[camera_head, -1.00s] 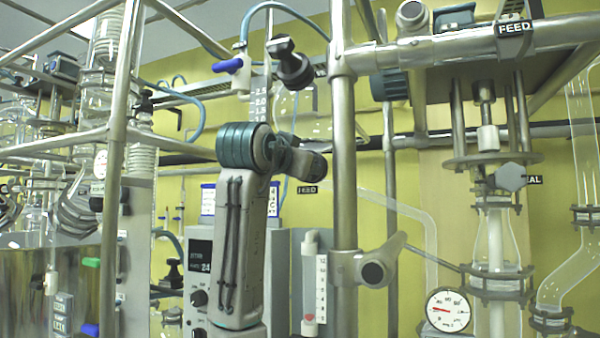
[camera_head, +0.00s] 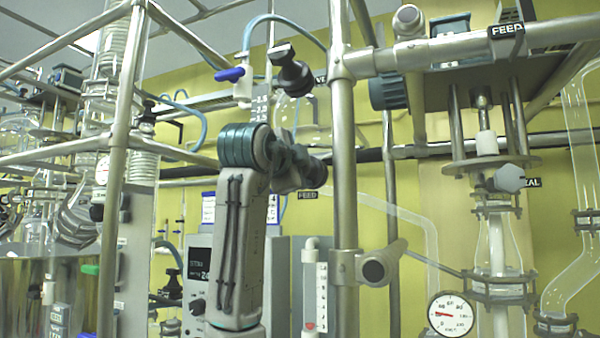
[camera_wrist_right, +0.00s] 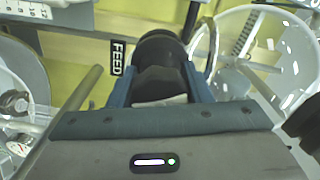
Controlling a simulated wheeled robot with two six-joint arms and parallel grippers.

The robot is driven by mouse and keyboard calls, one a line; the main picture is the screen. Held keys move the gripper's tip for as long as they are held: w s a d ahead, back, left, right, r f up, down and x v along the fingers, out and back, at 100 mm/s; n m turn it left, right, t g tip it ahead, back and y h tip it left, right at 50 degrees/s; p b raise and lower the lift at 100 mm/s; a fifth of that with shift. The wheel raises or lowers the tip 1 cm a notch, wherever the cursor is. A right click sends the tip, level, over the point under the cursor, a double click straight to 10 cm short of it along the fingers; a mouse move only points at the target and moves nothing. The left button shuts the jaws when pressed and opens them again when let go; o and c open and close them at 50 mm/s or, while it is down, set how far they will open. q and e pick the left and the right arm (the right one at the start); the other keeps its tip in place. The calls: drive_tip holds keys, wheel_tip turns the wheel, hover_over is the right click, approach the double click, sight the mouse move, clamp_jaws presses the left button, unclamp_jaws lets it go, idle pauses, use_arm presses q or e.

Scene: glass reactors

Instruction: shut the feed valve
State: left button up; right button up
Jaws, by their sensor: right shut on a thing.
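In the right wrist view, a dark round knob (camera_wrist_right: 160,52) sits between the blue fingers of my right gripper (camera_wrist_right: 160,88), which is shut on it. A black FEED label (camera_wrist_right: 118,58) is just left of the knob. In the head view, my right gripper (camera_head: 300,172) is at the end of the grey arm, left of the thick upright pole. It is partly hidden by my own wrist, so the knob's turn position cannot be read there. My left gripper is not in view.
A steel upright pole (camera_head: 343,220) stands close to the right of my gripper. A dark handle (camera_head: 291,70) and a blue-levered tap (camera_head: 229,74) are above it. Glass columns and a gauge (camera_head: 450,314) are at the right. Another FEED label (camera_head: 507,31) marks the upper-right pipe.

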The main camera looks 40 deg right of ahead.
drive_tip(key=m, duration=0.4)
drive_tip(key=shift+f+m, duration=0.1)
drive_tip(key=shift+m, duration=0.3)
drive_tip(key=m, duration=1)
drive_tip(key=shift+m, duration=2.9)
drive_tip(key=o, duration=1)
